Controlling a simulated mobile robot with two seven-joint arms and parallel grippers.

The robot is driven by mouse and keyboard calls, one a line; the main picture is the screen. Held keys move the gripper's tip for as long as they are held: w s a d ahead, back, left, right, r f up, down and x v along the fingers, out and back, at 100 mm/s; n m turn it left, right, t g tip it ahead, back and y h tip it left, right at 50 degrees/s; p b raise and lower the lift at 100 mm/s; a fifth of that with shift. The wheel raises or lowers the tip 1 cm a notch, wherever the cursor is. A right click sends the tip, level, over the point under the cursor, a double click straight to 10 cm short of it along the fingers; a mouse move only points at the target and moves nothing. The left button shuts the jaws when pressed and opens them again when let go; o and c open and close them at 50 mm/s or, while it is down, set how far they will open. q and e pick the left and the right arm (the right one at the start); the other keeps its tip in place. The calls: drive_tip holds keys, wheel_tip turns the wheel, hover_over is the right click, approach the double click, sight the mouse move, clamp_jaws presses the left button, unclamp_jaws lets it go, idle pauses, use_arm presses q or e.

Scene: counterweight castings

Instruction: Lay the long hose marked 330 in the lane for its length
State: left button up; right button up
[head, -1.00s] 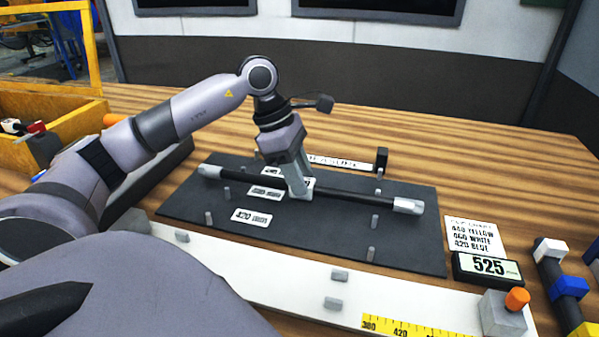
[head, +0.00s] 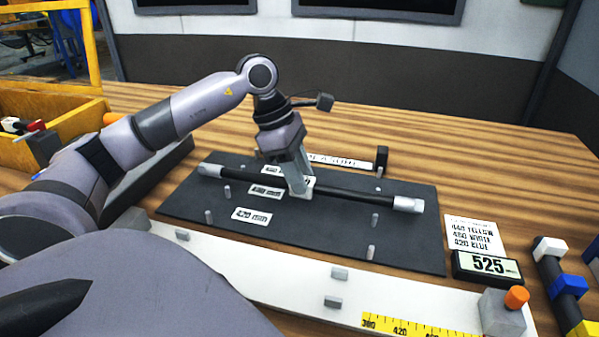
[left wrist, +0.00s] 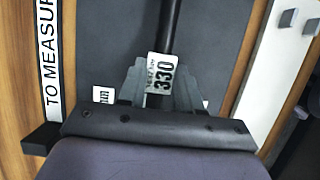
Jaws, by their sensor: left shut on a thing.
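The long black hose (head: 345,189) with silver end fittings runs across the dark lane board (head: 320,235), its left end farther back than its right. My left gripper (head: 300,188) is shut on the hose near its middle. In the left wrist view the hose (left wrist: 173,28) carries a white tag (left wrist: 162,74) reading 330, between my fingers (left wrist: 160,88). The hose lies close above or on the board; I cannot tell whether it touches. A lane label (head: 252,215) reads 420 mm; two labels behind it are partly covered or hard to read. My right gripper is not in view.
Short grey pegs (head: 371,252) stand on the board. A white strip (head: 270,275) with a yellow scale (head: 400,328) lies in front. A display (head: 487,267) reading 525 and a colour card (head: 473,235) are at right. A yellow bin (head: 70,130) is at left.

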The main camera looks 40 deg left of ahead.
use_arm(q)
drive_tip(key=shift+f, duration=0.1)
idle(0.5)
drive_tip(key=shift+f+b, duration=0.6)
drive_tip(key=o, duration=1.1)
drive_tip(key=shift+o, duration=0.2)
drive_tip(key=shift+r, duration=0.1)
drive_tip(key=shift+r+p, duration=2.95)
drive_tip(key=shift+r, duration=0.5)
